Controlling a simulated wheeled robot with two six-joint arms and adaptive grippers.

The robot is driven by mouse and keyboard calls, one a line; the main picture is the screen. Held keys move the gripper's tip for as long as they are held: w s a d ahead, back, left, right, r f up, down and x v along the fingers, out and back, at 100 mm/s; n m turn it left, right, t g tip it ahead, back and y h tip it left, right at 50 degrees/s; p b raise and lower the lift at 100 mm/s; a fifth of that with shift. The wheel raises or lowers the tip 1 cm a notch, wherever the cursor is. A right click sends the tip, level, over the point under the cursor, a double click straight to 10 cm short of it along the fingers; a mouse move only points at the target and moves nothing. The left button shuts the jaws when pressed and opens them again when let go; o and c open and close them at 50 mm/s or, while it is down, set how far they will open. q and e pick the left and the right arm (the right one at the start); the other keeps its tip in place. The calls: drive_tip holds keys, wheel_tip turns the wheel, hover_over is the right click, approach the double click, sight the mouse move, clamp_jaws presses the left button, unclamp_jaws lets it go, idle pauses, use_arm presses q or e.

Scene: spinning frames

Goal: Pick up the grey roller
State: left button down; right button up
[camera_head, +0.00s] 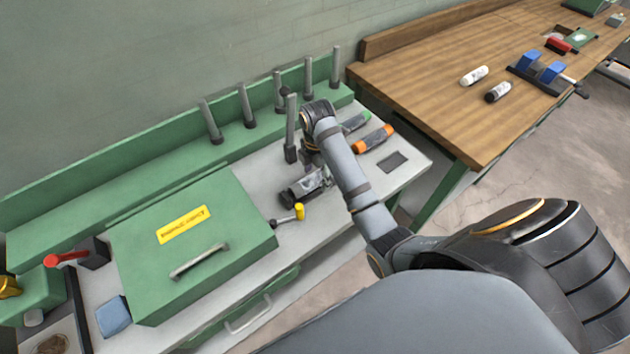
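Several grey rollers with dark lower ends stand along the green rail at the back of the bench, such as one at the left (210,120) and one at the far right (335,66). Another grey roller (291,128) stands upright in front of that row, immediately left of my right wrist. My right arm comes in from the lower right and reaches over the bench. My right gripper (308,158) points down beside this roller. Its fingers are small and partly hidden by my arm, so I cannot tell whether they touch it. My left gripper is out of view.
A green box (190,245) with a yellow label fills the left bench. A dark cylindrical item (301,188) and a yellow-headed tool (298,213) lie below my gripper. A wooden table (440,110) stands beyond.

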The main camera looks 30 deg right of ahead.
sight(316, 174)
drive_tip(key=c, duration=0.5)
drive_tip(key=shift+c, duration=1)
drive_tip(key=c, duration=0.5)
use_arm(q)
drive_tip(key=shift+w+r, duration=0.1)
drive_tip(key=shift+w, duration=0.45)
use_arm(e)
drive_tip(key=shift+r, duration=0.1)
drive_tip(key=shift+c, duration=0.2)
